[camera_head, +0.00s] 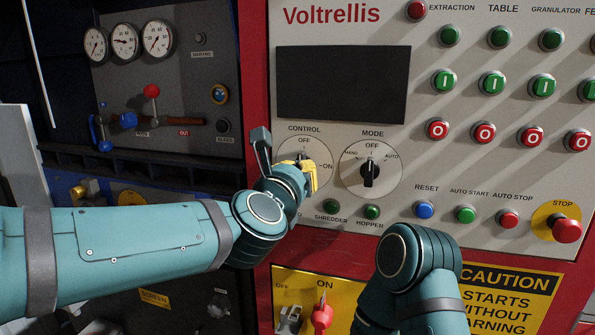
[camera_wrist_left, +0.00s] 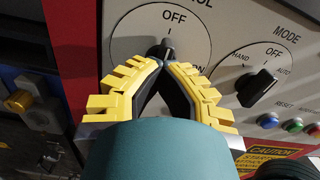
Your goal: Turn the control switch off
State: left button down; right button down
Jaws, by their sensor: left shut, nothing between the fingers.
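The control switch (camera_head: 326,150) is a round white dial marked OFF at the top and ON at the right. It is on the grey panel, largely hidden by my left gripper (camera_head: 306,168). In the left wrist view, the dial (camera_wrist_left: 135,35) shows a dark knob (camera_wrist_left: 164,47) whose visible top points up toward OFF. The rest of the knob is hidden behind the fingers. My left gripper (camera_wrist_left: 165,62), with yellow fingers, is shut and empty, its tips right at the knob; I cannot tell whether they touch. My right gripper is out of view.
The mode dial (camera_head: 369,170) is close to the right. Green buttons and the reset button (camera_head: 425,210) sit below, and the red stop button (camera_head: 566,229) is at lower right. A gauge panel (camera_head: 190,95) with levers is at left. My right arm is in front of the lower panel.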

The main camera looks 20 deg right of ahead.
pick_arm(q)
jog(key=c, duration=0.9)
grip_release()
jog(key=shift+o, duration=0.2)
jog(key=v, duration=0.7)
